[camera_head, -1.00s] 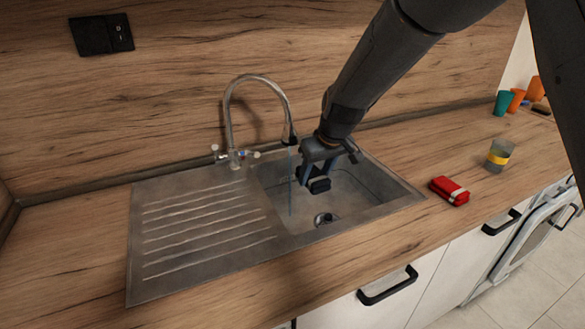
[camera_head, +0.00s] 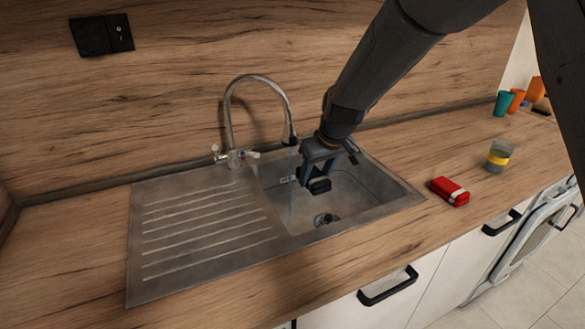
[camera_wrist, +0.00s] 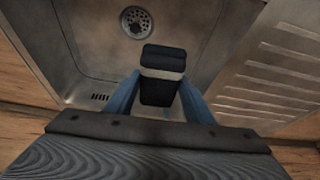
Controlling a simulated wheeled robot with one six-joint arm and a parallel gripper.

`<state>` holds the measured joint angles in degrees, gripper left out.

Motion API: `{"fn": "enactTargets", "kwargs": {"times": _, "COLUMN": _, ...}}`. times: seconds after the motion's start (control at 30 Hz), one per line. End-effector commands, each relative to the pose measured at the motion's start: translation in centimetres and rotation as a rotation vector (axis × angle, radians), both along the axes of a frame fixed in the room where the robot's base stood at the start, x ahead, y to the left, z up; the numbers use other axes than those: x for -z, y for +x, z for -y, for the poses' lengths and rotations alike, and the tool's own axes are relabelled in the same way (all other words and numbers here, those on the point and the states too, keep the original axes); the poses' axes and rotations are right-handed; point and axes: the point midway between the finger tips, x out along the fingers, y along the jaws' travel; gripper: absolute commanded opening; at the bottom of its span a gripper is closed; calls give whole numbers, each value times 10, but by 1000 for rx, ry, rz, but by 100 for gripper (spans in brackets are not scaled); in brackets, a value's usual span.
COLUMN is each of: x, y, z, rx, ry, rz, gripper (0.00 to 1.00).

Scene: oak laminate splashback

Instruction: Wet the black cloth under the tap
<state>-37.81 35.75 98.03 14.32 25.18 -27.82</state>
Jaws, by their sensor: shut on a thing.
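The black cloth (camera_head: 319,186) is a small dark folded bundle with a pale band, seen in the wrist view (camera_wrist: 163,60). My gripper (camera_head: 314,178) is shut on it and holds it inside the sink basin, above the floor. In the wrist view, the blue fingers of my gripper (camera_wrist: 160,98) sit on either side of the cloth. The tap (camera_head: 233,110) arches over the basin, and a thin stream of water (camera_head: 291,180) falls from its spout. The stream is left of the cloth in the head view and appears apart from it.
The steel sink (camera_head: 400,196) has its drain (camera_head: 326,219) in the basin and a ribbed drainboard (camera_head: 200,225) on the left. Coloured cups (camera_head: 510,102) are at the far right.

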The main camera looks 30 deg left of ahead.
Motion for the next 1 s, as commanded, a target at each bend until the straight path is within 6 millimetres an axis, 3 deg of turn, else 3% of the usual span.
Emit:
{"fn": "enactTargets", "kwargs": {"times": 0.37, "x": -3, "y": -1, "z": 3, "rx": 1, "ry": 1, "rz": 0, "gripper": 26}}
{"fn": "enactTargets", "kwargs": {"times": 1.0, "x": -38, "y": -15, "z": 44, "rx": 1, "ry": 0, "rz": 0, "gripper": 26}}
